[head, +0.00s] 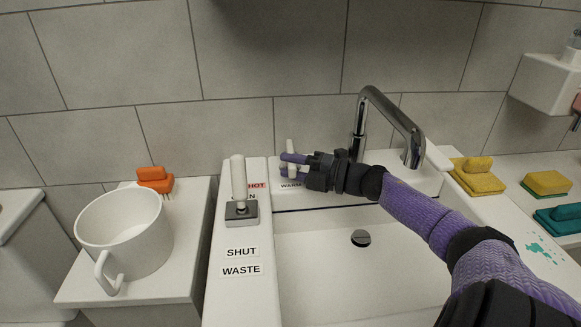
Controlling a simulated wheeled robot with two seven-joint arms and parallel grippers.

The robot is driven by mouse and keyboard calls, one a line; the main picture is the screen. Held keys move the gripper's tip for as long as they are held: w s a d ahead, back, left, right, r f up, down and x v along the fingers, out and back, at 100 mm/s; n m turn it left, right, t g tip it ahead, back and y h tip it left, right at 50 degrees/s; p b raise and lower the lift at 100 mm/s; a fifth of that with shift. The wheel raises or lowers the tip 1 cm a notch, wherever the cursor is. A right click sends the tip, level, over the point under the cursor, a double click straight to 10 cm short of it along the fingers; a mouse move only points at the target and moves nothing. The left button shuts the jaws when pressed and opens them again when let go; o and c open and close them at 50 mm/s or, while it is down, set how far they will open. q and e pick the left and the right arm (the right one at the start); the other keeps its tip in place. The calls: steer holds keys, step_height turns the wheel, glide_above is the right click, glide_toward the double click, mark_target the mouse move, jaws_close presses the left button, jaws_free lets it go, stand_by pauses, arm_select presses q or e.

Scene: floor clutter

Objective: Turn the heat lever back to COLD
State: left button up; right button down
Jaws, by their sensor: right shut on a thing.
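The heat lever (290,146) is a small pale upright handle on the sink's back ledge, left of the faucet. A red HOT label (257,185) shows to the left of the lever. A WARM label (290,185) shows just below the fingers. No COLD label can be read; my gripper and forearm cover part of the ledge to the right. My left gripper is not in view.
A waste lever (239,182) stands upright on a grey base left of the sink (330,270), near SHUT and WASTE labels. A chrome faucet (372,115) rises behind my forearm. A white mug (125,235) and orange brush (155,180) are left; sponges (477,177) are right.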

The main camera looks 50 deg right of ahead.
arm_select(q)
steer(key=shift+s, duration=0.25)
arm_select(e)
steer(key=shift+f, duration=0.1)
steer(key=shift+c, duration=1.6)
jaws_free()
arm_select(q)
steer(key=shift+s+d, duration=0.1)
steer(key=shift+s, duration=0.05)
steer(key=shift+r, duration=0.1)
